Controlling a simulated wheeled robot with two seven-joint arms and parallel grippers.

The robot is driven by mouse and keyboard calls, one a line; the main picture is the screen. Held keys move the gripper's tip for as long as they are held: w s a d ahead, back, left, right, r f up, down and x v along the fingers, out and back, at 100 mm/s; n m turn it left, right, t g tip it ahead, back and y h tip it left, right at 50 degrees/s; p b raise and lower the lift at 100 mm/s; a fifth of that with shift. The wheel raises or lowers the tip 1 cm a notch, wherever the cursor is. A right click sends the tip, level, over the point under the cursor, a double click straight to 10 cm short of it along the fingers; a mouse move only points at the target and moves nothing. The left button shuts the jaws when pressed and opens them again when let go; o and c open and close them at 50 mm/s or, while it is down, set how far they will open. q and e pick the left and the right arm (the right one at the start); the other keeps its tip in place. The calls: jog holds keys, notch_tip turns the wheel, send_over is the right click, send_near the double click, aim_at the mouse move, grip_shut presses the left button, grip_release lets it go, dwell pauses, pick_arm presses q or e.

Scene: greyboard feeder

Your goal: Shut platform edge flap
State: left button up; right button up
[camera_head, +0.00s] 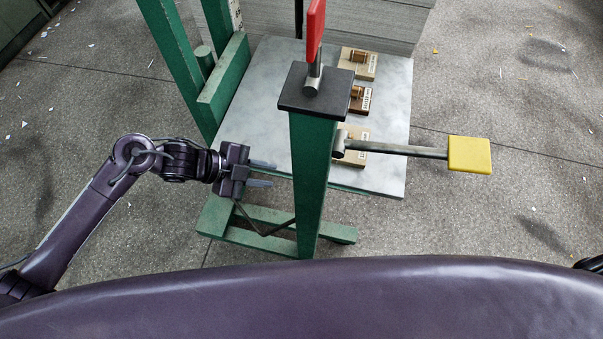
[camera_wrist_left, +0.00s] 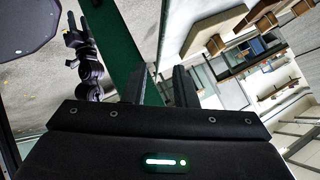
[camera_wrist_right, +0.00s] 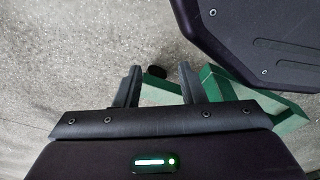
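A grey slab-like platform (camera_head: 390,140) with a green front edge lies behind a green post (camera_head: 312,180). I cannot tell which part is the edge flap. My left gripper (camera_head: 263,173) is open and empty beside the post, near the platform's front left edge. In the left wrist view its fingers (camera_wrist_left: 160,80) are apart, with a green beam beyond. My right gripper is out of the head view. In the right wrist view its fingers (camera_wrist_right: 160,82) are apart and empty, above the floor, with green base beams (camera_wrist_right: 225,92) beyond.
A red paddle (camera_head: 315,30) stands on the post's dark top. A yellow paddle (camera_head: 469,155) sticks out right on a bar. Small wooden blocks (camera_head: 358,63) lie on the platform. Green base beams (camera_head: 250,239) and a thin bent rod (camera_head: 250,222) sit below.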

aim_at(283, 177)
pick_arm(q)
jog(key=x, duration=0.7)
jog(key=shift+a, duration=0.1)
jog(key=shift+c, duration=0.4)
grip_shut()
